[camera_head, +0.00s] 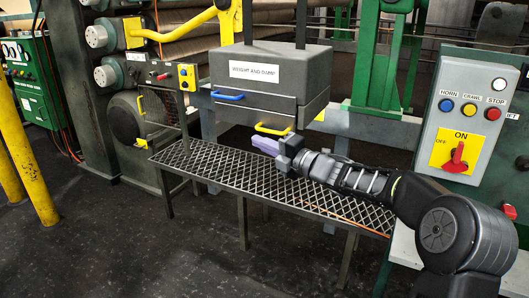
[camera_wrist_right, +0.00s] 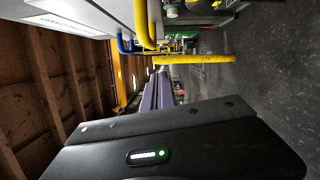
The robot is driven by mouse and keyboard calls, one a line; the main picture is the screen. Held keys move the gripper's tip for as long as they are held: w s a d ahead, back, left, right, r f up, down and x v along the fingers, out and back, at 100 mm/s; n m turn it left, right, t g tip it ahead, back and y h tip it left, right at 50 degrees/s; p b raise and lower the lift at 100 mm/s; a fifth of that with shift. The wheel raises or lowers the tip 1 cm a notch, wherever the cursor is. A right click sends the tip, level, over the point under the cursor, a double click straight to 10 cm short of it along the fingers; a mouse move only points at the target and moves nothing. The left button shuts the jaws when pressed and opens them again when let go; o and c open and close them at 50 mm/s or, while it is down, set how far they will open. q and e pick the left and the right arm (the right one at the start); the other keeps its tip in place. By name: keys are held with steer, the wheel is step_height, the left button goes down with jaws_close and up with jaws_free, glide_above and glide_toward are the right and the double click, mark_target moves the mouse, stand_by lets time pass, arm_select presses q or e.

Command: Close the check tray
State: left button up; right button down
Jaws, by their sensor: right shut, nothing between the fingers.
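A dark grey box (camera_head: 255,72) with a white label hangs above the mesh bench. Its front has a blue handle (camera_head: 228,96) on an upper section and a yellow handle (camera_head: 272,130) lower down to the right. I cannot tell which section is the check tray or how far any drawer sticks out. My right gripper (camera_head: 263,145) is shut and empty, its purple fingers just below the yellow handle and above the mesh. In the right wrist view the fingers (camera_wrist_right: 157,92) point toward the yellow handle (camera_wrist_right: 146,25) area, apart from it. My left gripper is not in view.
The mesh bench (camera_head: 215,165) runs beneath the box and my right forearm. A control panel (camera_head: 468,115) with buttons and a red switch stands at the right. Yellow posts (camera_head: 28,160) stand at the left. The floor in front is clear.

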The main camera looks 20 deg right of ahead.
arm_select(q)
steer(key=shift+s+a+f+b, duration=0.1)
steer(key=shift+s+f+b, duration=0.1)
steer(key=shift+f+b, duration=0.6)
arm_select(e)
steer(key=v, duration=1)
steer(key=shift+s+a, duration=0.2)
steer(key=shift+a, duration=0.1)
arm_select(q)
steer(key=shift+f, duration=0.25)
arm_select(e)
steer(key=shift+f, duration=0.1)
